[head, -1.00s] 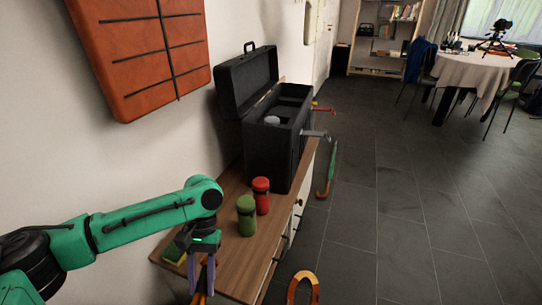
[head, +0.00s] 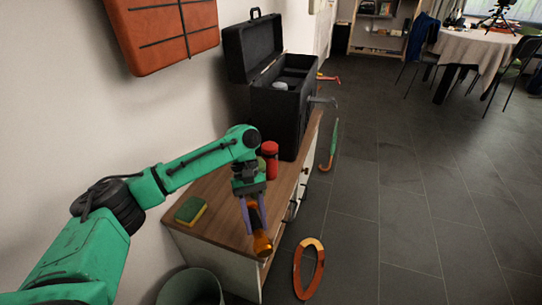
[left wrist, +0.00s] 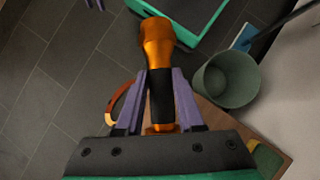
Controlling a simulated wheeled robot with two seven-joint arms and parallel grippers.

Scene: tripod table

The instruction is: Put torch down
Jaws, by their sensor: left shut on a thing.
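The torch (head: 262,243) has an orange-brown head and a black grip. My left gripper (head: 252,215) is shut on it, with the torch head pointing down near the front edge of the wooden cabinet top (head: 215,215). Whether the torch touches the top cannot be told. In the left wrist view, the purple fingers of the left gripper (left wrist: 160,100) clasp the black grip of the torch (left wrist: 157,42). Purple fingertips of my right gripper (left wrist: 95,4) show at the top edge of that view; their opening is unclear.
A sponge (head: 190,210) lies on the cabinet's near end. A red canister (head: 270,160) and a partly hidden green one (head: 260,165) stand before the open black toolbox (head: 277,115). A bin (head: 190,288) stands below left. An orange ring-shaped object (head: 309,268) lies on the floor.

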